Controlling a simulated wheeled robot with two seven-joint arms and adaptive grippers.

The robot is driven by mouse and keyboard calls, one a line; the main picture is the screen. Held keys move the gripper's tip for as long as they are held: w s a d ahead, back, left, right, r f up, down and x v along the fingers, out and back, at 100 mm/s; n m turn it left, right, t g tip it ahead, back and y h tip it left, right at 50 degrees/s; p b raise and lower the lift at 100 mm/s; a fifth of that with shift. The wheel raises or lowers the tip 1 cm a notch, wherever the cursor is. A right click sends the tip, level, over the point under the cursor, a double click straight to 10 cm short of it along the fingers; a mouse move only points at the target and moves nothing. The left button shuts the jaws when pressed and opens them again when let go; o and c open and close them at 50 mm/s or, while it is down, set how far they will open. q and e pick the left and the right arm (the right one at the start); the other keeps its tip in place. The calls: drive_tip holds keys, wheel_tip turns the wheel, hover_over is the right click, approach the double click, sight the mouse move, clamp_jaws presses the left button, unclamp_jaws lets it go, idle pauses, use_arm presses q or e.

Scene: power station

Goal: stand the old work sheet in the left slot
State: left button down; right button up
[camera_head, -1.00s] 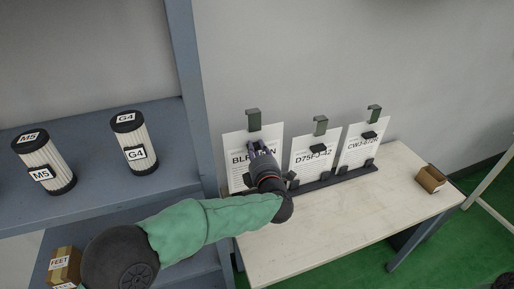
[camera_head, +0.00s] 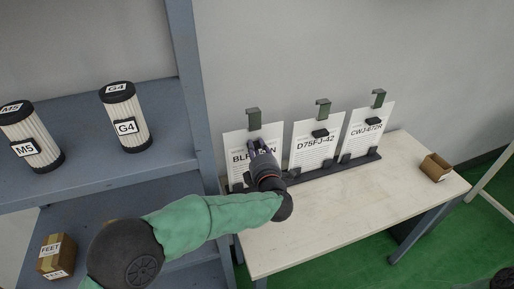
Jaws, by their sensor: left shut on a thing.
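A white sheet (camera_head: 236,146) with large letters beginning "BLF" stands upright at the left end of the dark slotted rack (camera_head: 324,173). My left gripper (camera_head: 259,146) is in front of this sheet and shut on it, covering part of its lettering and its middle. The gripper and wrist hide much of the left slot, so I cannot tell whether the lower edge is fully seated. Sheets marked D75FJ-42 (camera_head: 315,156) and CWJ-672R (camera_head: 362,145) stand in the middle and right slots. My right gripper is out of view.
The rack stands along the back of a pale table (camera_head: 330,215) against the wall. Dark hooks (camera_head: 323,104) sit above the sheets. A small brown box (camera_head: 436,168) is at the table's right. A blue-grey shelf (camera_head: 85,180) with filters M5 and G4 is at left. The table front is clear.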

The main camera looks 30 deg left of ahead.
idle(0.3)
use_arm(q)
drive_tip(key=c, duration=1)
unclamp_jaws()
drive_tip(key=shift+f, duration=0.1)
drive_tip(key=shift+d, duration=0.1)
drive_tip(key=v, duration=1.2)
